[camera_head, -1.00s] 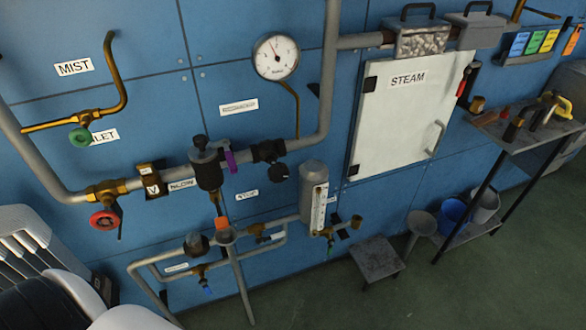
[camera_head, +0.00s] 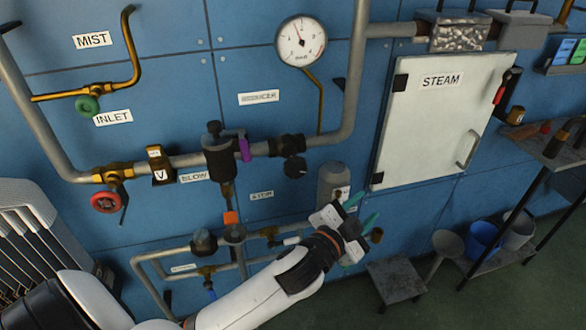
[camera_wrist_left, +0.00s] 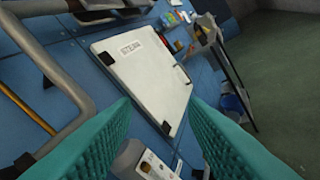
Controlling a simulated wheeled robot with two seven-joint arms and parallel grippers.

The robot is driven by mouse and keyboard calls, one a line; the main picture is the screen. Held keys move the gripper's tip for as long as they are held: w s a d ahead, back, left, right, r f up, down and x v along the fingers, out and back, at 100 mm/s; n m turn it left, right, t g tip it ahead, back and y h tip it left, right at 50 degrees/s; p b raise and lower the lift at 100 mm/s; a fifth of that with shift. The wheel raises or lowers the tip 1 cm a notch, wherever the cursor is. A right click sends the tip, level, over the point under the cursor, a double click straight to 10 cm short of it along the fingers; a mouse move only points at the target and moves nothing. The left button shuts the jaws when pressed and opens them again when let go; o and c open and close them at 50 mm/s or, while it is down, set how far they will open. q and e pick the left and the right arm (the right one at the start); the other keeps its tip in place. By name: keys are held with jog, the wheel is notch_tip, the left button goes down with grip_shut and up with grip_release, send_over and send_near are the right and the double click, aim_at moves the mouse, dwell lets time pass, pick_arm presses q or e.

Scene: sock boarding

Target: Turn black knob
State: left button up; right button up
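A black knob (camera_head: 295,167) sits on the pipe right of the dark regulator body (camera_head: 219,156), below the pressure gauge. Another dark round knob-like part (camera_head: 203,241) is on the lower pipe; I cannot tell which one the task means. My left gripper (camera_head: 364,228) has teal fingers and is in front of the grey cylinder (camera_head: 333,180), to the right of and below the upper black knob. In the left wrist view its fingers (camera_wrist_left: 161,105) are spread apart with nothing between them. My right gripper is not in view.
A white STEAM panel (camera_head: 437,118) is at the right. A red wheel (camera_head: 108,202) and green wheel (camera_head: 88,104) are on valves at the left. A stool (camera_head: 395,280), a blue bucket (camera_head: 483,238) and a side table stand at the lower right.

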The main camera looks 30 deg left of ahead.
pick_arm(q)
jog(key=s+d+r+m+g+h, duration=0.1)
jog(key=d+r+m+g+h, duration=0.3)
jog(key=d+r+m+h, duration=0.65)
jog(key=d+r+m+g+h, duration=0.3)
jog(key=r+m+g+h, duration=0.4)
jog(key=m, duration=0.8)
jog(key=m+g+y, duration=0.6)
jog(key=m+y, duration=0.4)
jog(key=y, duration=1)
send_over(293, 160)
notch_tip(293, 160, down, 2)
notch_tip(293, 160, down, 11)
jog(key=shift+a+r+b, duration=0.1)
jog(key=shift+b, duration=0.2)
jog(key=shift+w+f, duration=0.1)
jog(key=shift+f, duration=0.5)
